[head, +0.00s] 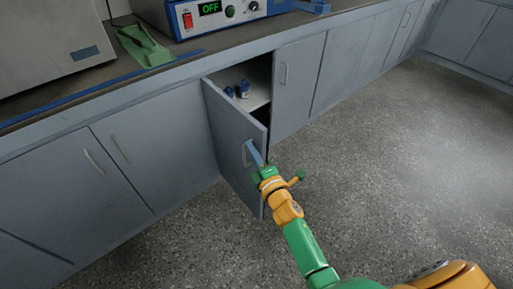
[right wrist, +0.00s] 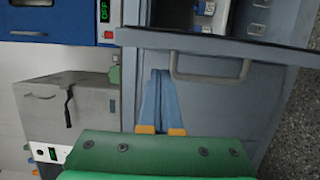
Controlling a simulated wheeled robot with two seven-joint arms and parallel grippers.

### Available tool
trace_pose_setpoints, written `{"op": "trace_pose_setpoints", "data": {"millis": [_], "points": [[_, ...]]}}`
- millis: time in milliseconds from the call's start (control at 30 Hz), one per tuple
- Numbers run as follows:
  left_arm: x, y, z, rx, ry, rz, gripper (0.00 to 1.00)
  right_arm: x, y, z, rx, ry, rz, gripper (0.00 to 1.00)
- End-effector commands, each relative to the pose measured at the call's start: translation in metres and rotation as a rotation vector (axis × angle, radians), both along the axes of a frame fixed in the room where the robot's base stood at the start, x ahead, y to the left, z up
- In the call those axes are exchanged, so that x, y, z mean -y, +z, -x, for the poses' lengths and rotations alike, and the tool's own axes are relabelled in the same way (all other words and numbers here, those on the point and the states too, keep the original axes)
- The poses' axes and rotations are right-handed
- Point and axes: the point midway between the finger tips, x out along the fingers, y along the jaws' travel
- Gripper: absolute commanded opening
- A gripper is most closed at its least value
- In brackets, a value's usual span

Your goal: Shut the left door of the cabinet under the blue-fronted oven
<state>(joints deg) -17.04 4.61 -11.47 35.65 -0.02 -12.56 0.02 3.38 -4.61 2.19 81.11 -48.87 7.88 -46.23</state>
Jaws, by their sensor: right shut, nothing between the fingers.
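The cabinet's left door (head: 228,135) is a grey-blue panel standing wide open, swung out from the counter under the blue-fronted oven (head: 215,17). Its bow handle (head: 246,153) also shows in the right wrist view (right wrist: 210,78). My right gripper (head: 249,146) has blue fingers, which are shut and empty. In the right wrist view its fingertips (right wrist: 159,72) lie over the door face beside one end of the handle; I cannot tell whether they touch. The cabinet's right door (head: 298,85) is shut. My left gripper is not in view.
Small blue containers (head: 242,89) stand on the shelf inside the cabinet. A green stand (head: 143,46) and a grey appliance (head: 50,45) are on the worktop. Neighbouring cabinet doors (head: 155,140) are shut. The speckled floor (head: 400,150) to the right is clear.

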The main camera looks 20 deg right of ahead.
Motion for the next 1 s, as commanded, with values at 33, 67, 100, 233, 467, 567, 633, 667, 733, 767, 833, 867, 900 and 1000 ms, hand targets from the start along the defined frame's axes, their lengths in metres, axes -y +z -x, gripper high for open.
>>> {"op": "trace_pose_setpoints", "data": {"millis": [33, 67, 100, 233, 467, 567, 633, 667, 733, 767, 833, 867, 900, 1000], "points": [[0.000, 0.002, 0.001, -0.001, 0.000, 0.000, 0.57, 0.006, 0.001, -0.002, 0.000, 0.000, 0.004, 0.00], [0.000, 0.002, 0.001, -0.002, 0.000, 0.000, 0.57, 0.009, 0.001, -0.003, 0.000, 0.000, 0.003, 0.00], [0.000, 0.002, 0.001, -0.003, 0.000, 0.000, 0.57, 0.012, 0.001, -0.004, -0.001, 0.000, 0.001, 0.00], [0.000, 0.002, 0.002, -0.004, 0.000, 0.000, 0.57, 0.017, 0.000, -0.005, 0.000, -0.001, -0.001, 0.00], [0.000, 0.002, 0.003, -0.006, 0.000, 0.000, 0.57, 0.017, 0.000, -0.005, 0.000, 0.000, -0.002, 0.00], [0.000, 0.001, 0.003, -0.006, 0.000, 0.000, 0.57, 0.017, 0.000, -0.005, 0.000, 0.002, -0.001, 0.00], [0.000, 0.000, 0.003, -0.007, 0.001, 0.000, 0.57, 0.020, -0.001, -0.005, 0.000, 0.008, 0.001, 0.00], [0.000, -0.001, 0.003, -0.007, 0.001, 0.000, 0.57, 0.022, -0.001, -0.006, 0.000, 0.013, 0.002, 0.00], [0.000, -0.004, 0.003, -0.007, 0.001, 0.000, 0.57, 0.027, -0.002, -0.007, 0.000, 0.030, 0.006, 0.00], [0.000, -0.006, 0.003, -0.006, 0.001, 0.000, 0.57, 0.031, -0.002, -0.008, 0.000, 0.039, 0.007, 0.00], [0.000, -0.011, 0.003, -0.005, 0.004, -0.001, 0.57, 0.040, -0.003, -0.010, 0.001, 0.066, 0.010, 0.00], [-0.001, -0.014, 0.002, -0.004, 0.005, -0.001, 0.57, 0.045, -0.004, -0.011, 0.000, 0.081, 0.011, 0.00], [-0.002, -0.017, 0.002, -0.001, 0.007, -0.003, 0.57, 0.052, -0.004, -0.013, 0.001, 0.103, 0.011, 0.00], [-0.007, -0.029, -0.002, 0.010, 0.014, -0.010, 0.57, 0.071, -0.006, -0.019, -0.002, 0.167, 0.011, 0.00]]}}
